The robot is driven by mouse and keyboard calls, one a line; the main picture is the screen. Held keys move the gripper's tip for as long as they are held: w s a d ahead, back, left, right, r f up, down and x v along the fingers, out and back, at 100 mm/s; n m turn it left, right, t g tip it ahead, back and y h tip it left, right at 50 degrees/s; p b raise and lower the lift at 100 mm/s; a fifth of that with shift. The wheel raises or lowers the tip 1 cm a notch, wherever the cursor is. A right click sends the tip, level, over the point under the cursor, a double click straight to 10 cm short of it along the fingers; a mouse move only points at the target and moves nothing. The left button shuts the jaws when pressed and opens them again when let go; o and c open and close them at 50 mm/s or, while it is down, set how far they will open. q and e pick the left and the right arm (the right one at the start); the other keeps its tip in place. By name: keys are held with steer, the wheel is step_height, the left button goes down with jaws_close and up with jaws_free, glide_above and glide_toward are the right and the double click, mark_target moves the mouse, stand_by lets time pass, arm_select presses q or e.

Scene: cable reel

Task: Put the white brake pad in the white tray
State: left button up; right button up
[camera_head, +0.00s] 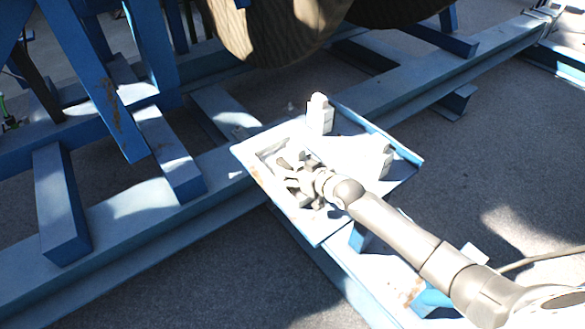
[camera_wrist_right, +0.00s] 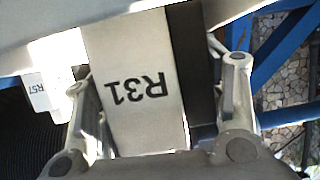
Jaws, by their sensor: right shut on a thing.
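My right gripper (camera_head: 300,182) is low over the left part of a pale platform in the head view. In the right wrist view its two fingers (camera_wrist_right: 165,95) are shut on the white brake pad (camera_wrist_right: 135,85), a white block marked R31 with a dark layer along one side. In the head view the pad is mostly hidden by the gripper. A pale, shallow-rimmed shape beside the gripper looks like the white tray (camera_head: 262,149); the gripper and arm cover part of it. I cannot tell whether the pad touches it. My left gripper is not in view.
The platform has a raised blue edge (camera_head: 378,131). A white block (camera_head: 320,117) stands at its back, another (camera_head: 384,160) at its right. The wrist view shows a block marked R57 (camera_wrist_right: 37,92). Blue beams (camera_head: 165,150) and a large reel (camera_head: 275,30) lie beyond.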

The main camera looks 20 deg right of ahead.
steer(key=o, duration=1.7)
steer(key=shift+r, duration=0.2)
steer(key=shift+s+r+p, duration=0.1)
steer(key=shift+s+p, duration=0.15)
steer(key=shift+p, duration=0.2)
steer(key=p+v, duration=1)
steer(key=v, duration=0.1)
steer(key=shift+s+d, duration=0.15)
steer(key=shift+s, duration=0.05)
